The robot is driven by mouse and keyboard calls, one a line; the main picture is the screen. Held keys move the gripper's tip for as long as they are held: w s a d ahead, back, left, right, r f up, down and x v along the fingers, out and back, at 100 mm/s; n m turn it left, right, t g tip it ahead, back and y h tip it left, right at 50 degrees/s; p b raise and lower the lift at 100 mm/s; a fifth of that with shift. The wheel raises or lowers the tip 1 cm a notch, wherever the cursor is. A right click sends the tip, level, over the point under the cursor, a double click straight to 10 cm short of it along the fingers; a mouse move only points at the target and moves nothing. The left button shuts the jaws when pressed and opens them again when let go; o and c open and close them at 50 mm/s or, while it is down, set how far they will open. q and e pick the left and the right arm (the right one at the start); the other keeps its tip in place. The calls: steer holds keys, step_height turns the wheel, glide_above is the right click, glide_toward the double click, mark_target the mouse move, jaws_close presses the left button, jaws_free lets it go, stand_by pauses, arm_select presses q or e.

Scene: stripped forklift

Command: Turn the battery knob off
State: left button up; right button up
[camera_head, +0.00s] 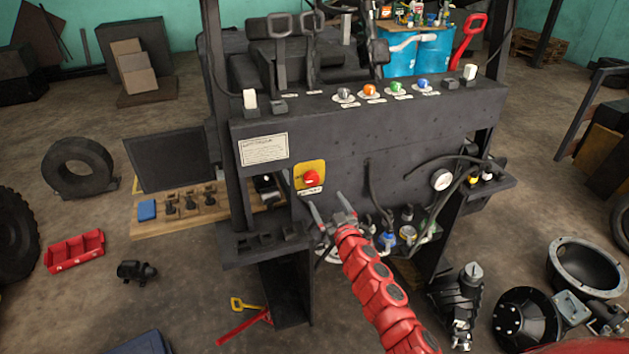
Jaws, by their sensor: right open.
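The battery knob (311,178) is a round red knob on a yellow plate (299,169), fixed to the dark front panel of the stripped forklift (345,145). A small label sits under the knob. My right gripper (325,207), on a red segmented arm from the bottom right, is just below the yellow plate. Its two fingers are spread and nothing shows between them. It looks apart from the knob, though the depth gap is hard to tell. My left gripper is not in view.
A row of coloured buttons (370,90) runs along the panel top. A wooden board (180,220) with small parts is at left. A lower shelf (265,243) juts out below.

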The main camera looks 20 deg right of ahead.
mark_target(313, 180)
steer(key=w, duration=0.8)
steer(key=shift+w+a+f, duration=0.1)
steer(key=shift+w+f, duration=0.15)
steer(key=shift+w, duration=0.05)
steer(key=shift+w+r, duration=0.15)
steer(key=shift+w, duration=0.4)
steer(key=shift+w+a+b, duration=0.25)
steer(key=shift+w+b, duration=0.1)
steer(key=shift+w, duration=0.05)
steer(key=c, duration=1.4)
